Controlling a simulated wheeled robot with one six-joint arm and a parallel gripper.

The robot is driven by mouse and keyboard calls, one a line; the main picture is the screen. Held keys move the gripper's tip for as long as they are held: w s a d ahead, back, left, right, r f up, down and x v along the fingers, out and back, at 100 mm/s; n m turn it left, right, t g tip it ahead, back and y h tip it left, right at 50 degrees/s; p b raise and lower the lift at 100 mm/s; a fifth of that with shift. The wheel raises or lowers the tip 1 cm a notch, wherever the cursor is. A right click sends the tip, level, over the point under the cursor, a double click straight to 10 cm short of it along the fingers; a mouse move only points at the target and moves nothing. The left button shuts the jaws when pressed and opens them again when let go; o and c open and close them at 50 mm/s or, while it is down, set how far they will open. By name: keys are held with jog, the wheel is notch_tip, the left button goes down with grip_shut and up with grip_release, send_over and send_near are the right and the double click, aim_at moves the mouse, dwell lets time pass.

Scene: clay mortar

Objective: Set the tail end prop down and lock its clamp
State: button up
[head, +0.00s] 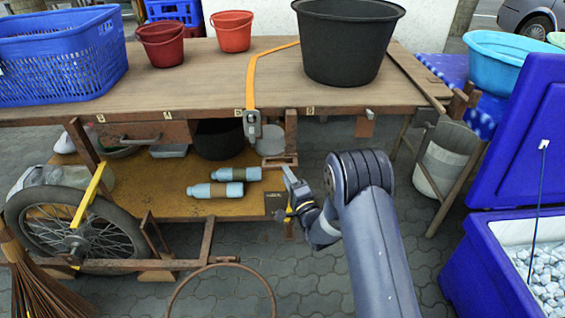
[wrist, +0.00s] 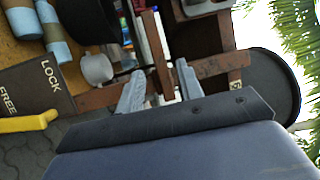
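A dark plate marked LOCK and FREE (wrist: 40,90) shows at the left of the wrist view, with a yellow lever (wrist: 28,122) by its FREE end. In the head view the plate (head: 275,204) is at the shelf's right end. A brown wooden post (wrist: 222,65) runs from near the plate past my fingers. It may be the tail end prop; I cannot tell whether its foot touches the ground. My gripper (wrist: 160,90) is open, its two grey fingers apart around or in front of the woodwork; no grip shows. In the head view my gripper (head: 291,185) is right of the shelf.
The wooden cart top (head: 200,75) carries a blue basket (head: 62,55), red buckets and a black tub (head: 346,42). Two grey-blue cylinders (head: 216,189) lie on the shelf. A blue cooler (head: 485,265) stands at the right. Paving is clear below my gripper.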

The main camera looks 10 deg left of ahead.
jog(key=x, duration=0.6)
jog(key=shift+w+a+b, duration=0.2)
jog(key=shift+w+b, duration=0.1)
jog(key=shift+b, duration=0.15)
jog(key=shift+c, duration=0.3)
grip_shut()
